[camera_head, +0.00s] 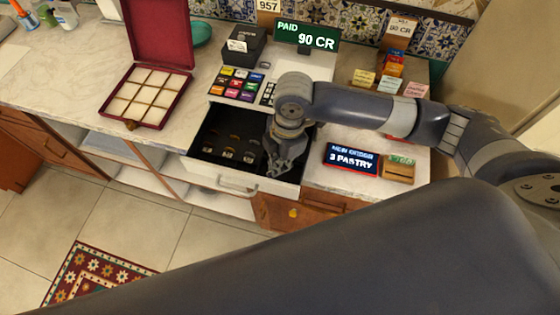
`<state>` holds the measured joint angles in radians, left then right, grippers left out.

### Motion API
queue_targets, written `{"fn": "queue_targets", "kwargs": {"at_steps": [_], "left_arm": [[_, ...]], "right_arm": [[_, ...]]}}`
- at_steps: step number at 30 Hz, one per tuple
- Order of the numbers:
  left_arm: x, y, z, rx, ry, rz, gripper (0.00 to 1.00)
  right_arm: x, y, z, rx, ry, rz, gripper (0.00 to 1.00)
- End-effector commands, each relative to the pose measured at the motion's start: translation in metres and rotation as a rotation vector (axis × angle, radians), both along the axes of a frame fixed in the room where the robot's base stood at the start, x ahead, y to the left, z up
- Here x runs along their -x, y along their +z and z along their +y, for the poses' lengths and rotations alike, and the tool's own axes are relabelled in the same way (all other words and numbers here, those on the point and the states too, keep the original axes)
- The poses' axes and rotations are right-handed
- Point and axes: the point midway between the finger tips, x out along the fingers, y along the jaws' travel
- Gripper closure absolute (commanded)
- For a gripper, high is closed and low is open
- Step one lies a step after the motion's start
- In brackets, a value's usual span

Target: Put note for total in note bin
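The cash drawer (190,166) of the register is pulled open below the counter, with a dark inside. Several small rounded pieces lie in it, too dim to name, and I cannot pick out the note bin. My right gripper (280,170) points down over the right part of the drawer and hides what lies under it. I cannot tell whether its fingers are apart or closed, or whether they hold a note. No note shows clearly. A green display (306,37) reads "PAID 90 CR". My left gripper is not in view.
The register keypad (238,84) stands behind the drawer. An open red box (155,93) with pale compartments is left on the counter. A "3 PASTRY" sign (351,159) and a small wooden box (398,171) stand right. My arm crosses above the right counter.

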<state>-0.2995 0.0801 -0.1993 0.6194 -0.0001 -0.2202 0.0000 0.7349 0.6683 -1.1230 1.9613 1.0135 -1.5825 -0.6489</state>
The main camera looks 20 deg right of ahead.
Motion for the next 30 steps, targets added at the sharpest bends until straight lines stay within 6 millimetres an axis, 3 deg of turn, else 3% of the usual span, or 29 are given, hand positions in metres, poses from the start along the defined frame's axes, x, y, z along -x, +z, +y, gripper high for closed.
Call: {"fn": "queue_targets", "kwargs": {"at_steps": [7, 9, 11, 17, 21, 30], "left_arm": [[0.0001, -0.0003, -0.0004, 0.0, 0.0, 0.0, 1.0], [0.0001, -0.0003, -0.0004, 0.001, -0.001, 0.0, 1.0], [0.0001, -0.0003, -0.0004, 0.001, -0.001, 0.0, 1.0], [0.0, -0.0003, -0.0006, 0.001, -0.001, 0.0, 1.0], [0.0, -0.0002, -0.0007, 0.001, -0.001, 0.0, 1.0], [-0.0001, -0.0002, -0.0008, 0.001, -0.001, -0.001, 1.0]], "right_arm": [[0.0001, -0.0004, 0.0002, 0.0, 0.0, 0.0, 1.0], [0.0001, -0.0003, 0.0002, 0.0, 0.0, 0.0, 0.82], [0.0001, -0.0003, 0.0002, -0.001, 0.001, 0.0, 0.72], [0.0001, -0.0002, 0.0002, -0.001, 0.0, 0.0, 0.72], [0.0002, -0.0003, 0.0002, -0.001, 0.001, 0.0, 0.55], [0.0009, -0.0003, 0.0006, -0.002, 0.001, 0.002, 0.55]]}}
